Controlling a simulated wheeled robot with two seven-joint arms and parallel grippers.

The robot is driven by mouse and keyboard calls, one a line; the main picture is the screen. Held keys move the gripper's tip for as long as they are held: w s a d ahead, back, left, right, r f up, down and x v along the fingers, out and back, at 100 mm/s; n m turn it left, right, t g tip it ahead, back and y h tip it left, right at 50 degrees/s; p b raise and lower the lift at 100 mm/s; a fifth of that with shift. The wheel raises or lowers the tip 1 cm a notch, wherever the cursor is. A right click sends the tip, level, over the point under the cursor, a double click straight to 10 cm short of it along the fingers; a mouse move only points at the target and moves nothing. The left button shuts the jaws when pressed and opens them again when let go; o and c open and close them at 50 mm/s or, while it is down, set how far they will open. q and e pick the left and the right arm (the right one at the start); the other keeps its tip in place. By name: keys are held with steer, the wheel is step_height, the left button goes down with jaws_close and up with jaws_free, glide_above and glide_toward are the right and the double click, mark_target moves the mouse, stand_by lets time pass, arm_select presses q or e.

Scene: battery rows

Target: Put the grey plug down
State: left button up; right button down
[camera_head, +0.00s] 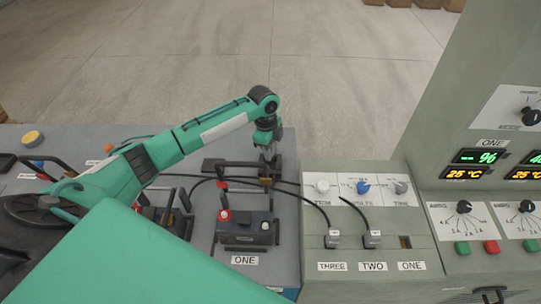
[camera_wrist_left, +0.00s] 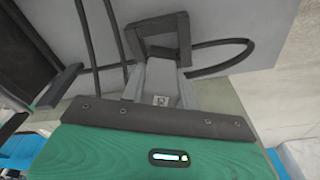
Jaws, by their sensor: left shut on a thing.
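My left gripper (camera_head: 267,158) points down above the back of the battery labelled ONE, near its black handle (camera_head: 240,164). It is shut on the grey plug, which is mostly hidden by the fingers in the head view. In the left wrist view, a light grey piece, seemingly the plug (camera_wrist_left: 162,75), sits between the fingers, with a black cable looping to its right. Whether the plug touches anything below is unclear. Two other grey plugs sit in the panel sockets THREE (camera_head: 332,240) and TWO (camera_head: 371,239). Socket ONE (camera_head: 405,242) is empty. My right gripper is out of view.
The battery (camera_head: 247,232) has a red terminal cap (camera_head: 224,215). Black cables cross the grey bench (camera_head: 280,262) to the panel plugs. Knobs (camera_head: 322,186) stand behind the sockets. A tall instrument cabinet (camera_head: 440,110) rises at right. More batteries stand at left, partly behind my arm.

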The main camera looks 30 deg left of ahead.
arm_select(q)
step_height(320, 180, down, 4)
steer(key=shift+r+p, duration=0.2)
steer(key=shift+p, duration=0.1)
steer(key=shift+f, duration=0.15)
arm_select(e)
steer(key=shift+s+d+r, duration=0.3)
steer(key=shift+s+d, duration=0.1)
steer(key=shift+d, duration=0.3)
arm_select(q)
steer(key=o, duration=1)
steer(key=shift+f, duration=0.1)
